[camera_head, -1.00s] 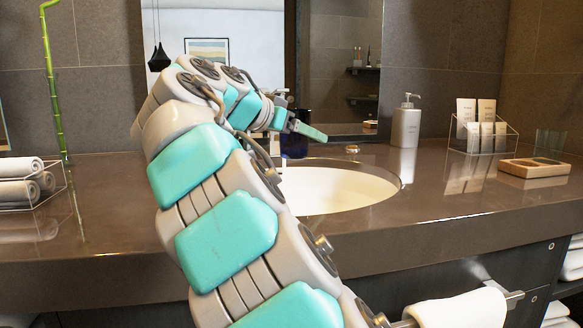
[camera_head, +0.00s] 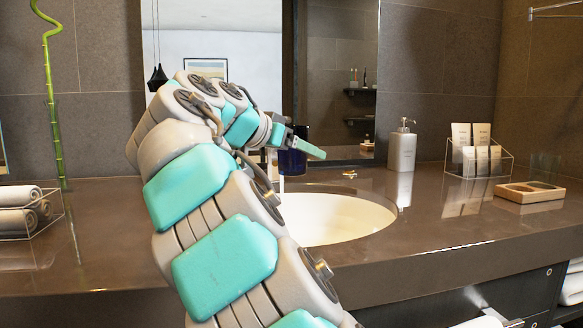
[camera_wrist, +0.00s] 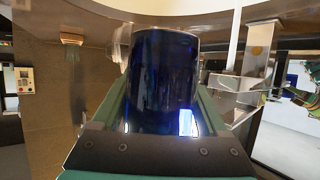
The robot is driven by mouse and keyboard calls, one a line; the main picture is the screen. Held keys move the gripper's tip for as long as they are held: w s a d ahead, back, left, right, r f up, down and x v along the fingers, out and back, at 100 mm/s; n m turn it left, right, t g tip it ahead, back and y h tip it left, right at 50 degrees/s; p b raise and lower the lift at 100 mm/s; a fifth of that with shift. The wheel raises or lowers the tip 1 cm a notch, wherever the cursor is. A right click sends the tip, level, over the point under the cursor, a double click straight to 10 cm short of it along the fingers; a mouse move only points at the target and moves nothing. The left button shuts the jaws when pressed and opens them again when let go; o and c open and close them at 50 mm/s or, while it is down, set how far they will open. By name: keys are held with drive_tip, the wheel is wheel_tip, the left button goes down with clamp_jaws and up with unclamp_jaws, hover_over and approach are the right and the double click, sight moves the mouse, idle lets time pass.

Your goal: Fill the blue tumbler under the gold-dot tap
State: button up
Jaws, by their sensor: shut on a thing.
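The dark blue tumbler (camera_wrist: 165,85) stands between the two green fingers of my gripper (camera_wrist: 160,105) in the wrist view, and the gripper is shut on it. In the head view the tumbler (camera_head: 292,162) shows partly behind my gripper (camera_head: 312,150), at the back edge of the sink (camera_head: 335,218). A metal fitting (camera_wrist: 255,65), perhaps a tap, is right of the tumbler in the wrist view. A pale vertical strip (camera_wrist: 234,35) is beside it; I cannot tell if it is water.
Rolled towels (camera_head: 18,222) and a bamboo stalk (camera_head: 55,120) are at left. The mirror (camera_head: 335,60) is behind the sink.

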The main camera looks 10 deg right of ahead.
sight(303, 165)
drive_tip(key=shift+s+f+b, duration=0.25)
drive_tip(key=shift+f+b, duration=0.15)
drive_tip(key=shift+f, duration=0.35)
drive_tip(key=shift+s+f+b, duration=0.25)
drive_tip(key=shift+f+b, duration=0.1)
drive_tip(key=shift+f, duration=0.35)
drive_tip(key=w+f+b, duration=0.3)
drive_tip(key=w+f, duration=0.1)
drive_tip(key=f, duration=0.5)
drive_tip(key=shift+w, duration=0.2)
drive_tip(key=shift+w, duration=0.1)
